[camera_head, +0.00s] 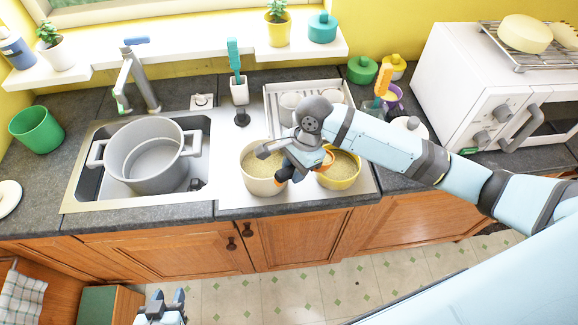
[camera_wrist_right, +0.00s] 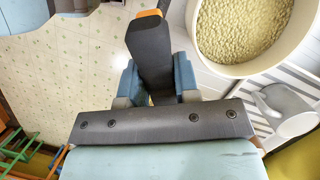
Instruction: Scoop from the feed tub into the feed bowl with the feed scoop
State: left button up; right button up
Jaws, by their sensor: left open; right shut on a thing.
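The cream feed tub (camera_head: 262,187), holding pale pellets, stands on the drainboard right of the sink. It also shows in the right wrist view (camera_wrist_right: 240,68). The yellow feed bowl (camera_head: 340,183) stands to its right, also with pale feed in it. My right gripper (camera_head: 290,170) is low between the two, nearer the tub. It is shut on the feed scoop, whose dark handle with an orange end (camera_wrist_right: 150,48) shows in the right wrist view. My left gripper (camera_head: 165,306) is open and empty, low in front of the cabinets.
A grey pot (camera_head: 147,155) sits in the sink at left. A white rack with mugs (camera_head: 275,92) is behind the tub and bowl. A white oven (camera_head: 470,100) stands at right, beside lidded jars (camera_head: 361,70). A brush in a white holder (camera_head: 239,90) stands behind the tub.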

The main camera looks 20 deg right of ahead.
jog(key=d+g+y, duration=0.1)
jog(key=y, duration=0.2)
jog(key=shift+w+d, duration=0.15)
jog(key=shift+d, duration=0.05)
jog(key=shift+r, duration=0.25)
pick_arm(q)
jog(key=shift+w, duration=0.1)
pick_arm(e)
jog(key=shift+f, duration=0.1)
jog(key=shift+f, duration=0.35)
pick_arm(q)
jog(key=shift+w+r, duration=0.15)
pick_arm(e)
jog(key=d+r+y, duration=0.1)
jog(key=d+r+g+y, duration=0.1)
jog(key=y, duration=0.1)
jog(key=w+d+r+y, duration=0.1)
jog(key=y, duration=0.1)
jog(key=shift+d+g, duration=0.3)
